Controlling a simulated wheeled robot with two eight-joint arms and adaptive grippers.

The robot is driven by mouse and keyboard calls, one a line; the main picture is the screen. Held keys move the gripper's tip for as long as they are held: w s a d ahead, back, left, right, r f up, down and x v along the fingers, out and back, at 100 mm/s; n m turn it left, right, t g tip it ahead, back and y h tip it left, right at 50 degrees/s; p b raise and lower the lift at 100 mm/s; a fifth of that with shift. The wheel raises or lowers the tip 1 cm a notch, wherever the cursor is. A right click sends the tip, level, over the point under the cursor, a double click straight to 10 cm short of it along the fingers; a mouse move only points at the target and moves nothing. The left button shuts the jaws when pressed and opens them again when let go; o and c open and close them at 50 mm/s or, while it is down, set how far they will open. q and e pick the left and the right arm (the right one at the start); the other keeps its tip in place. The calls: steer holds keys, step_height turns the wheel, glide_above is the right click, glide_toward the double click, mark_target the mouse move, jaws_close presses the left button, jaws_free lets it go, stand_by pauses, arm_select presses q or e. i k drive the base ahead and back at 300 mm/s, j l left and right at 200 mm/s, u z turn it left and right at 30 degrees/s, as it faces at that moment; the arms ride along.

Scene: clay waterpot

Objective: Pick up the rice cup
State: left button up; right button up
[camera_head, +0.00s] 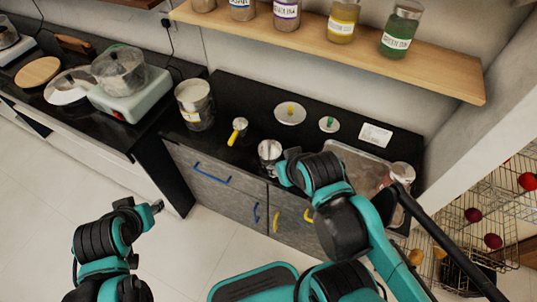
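A small shiny metal cup (269,150), which looks like the rice cup, stands upright near the front edge of the black counter. My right gripper (284,164) is just to its right and front, very close to it. Whether they touch is unclear, and the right fingers are too small and partly hidden to read. My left gripper (158,206) is over the floor in front of the cabinets, away from the counter items. It holds nothing that I can see, and its finger opening is unclear.
A yellow-handled scoop (238,130) and a large metal canister (195,103) are left of the cup. A metal tray (360,166) is to the right. A wooden shelf (440,82) with jars hangs above.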

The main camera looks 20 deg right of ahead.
mark_target(240, 125)
steer(key=i+j+z, duration=0.5)
steer(key=j, duration=0.15)
steer(key=i+j+z, duration=0.25)
steer(key=j, duration=0.15)
steer(key=j+z, duration=0.2)
steer(key=j, duration=0.2)
